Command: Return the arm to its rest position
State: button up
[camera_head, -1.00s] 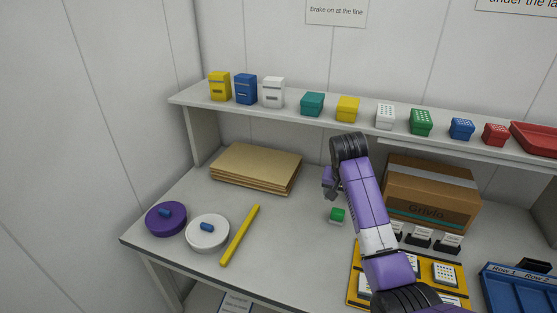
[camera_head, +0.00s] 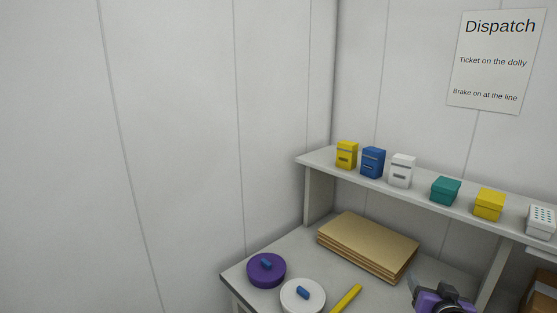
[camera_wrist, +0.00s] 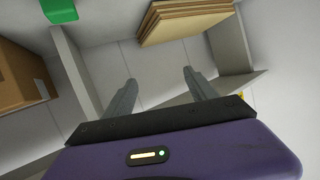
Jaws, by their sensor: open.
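My gripper (camera_wrist: 159,80) is open in the wrist view, with two grey fingers apart and nothing between them. In the head view, the purple and black end of my arm shows at the bottom edge, right of centre, in front of the brown cardboard stack (camera_head: 368,247). The rest of the arm is out of the frame. The stack also shows at the top of the wrist view (camera_wrist: 185,20), beyond the fingers. A green block (camera_wrist: 60,10) is at the top left of the wrist view.
A purple disc (camera_head: 266,270), a white disc (camera_head: 303,296) and a yellow bar (camera_head: 345,299) lie on the grey bench (camera_head: 290,249). The shelf (camera_head: 320,160) above holds several small boxes. A cardboard box (camera_wrist: 18,78) shows left in the wrist view. A blank wall fills the left.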

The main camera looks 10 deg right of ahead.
jog(key=s+a+f+n+t+y+b, duration=0.1)
jog(key=s+a+n+t, duration=0.1)
jog(key=s+a, duration=0.7)
jog(key=s+a+f+n+t+y, duration=0.1)
jog(key=s+a+t, duration=0.2)
jog(key=s+a, duration=0.65)
jog(key=s+a+n+g+y, duration=0.1)
jog(key=s+a, duration=0.2)
jog(key=s, duration=0.4)
jog(key=s+a+f+n+y+b, duration=0.1)
jog(key=s+a+y, duration=0.1)
jog(key=s, duration=0.5)
jog(key=s+a+n+g+y+b, duration=0.1)
jog(key=s+a+n, duration=0.1)
jog(key=s+a, duration=0.3)
jog(key=s, duration=0.2)
jog(key=shift+s+f+g+y, duration=0.15)
jog(key=shift+s+g+y, duration=0.15)
jog(key=shift+s+y, duration=0.1)
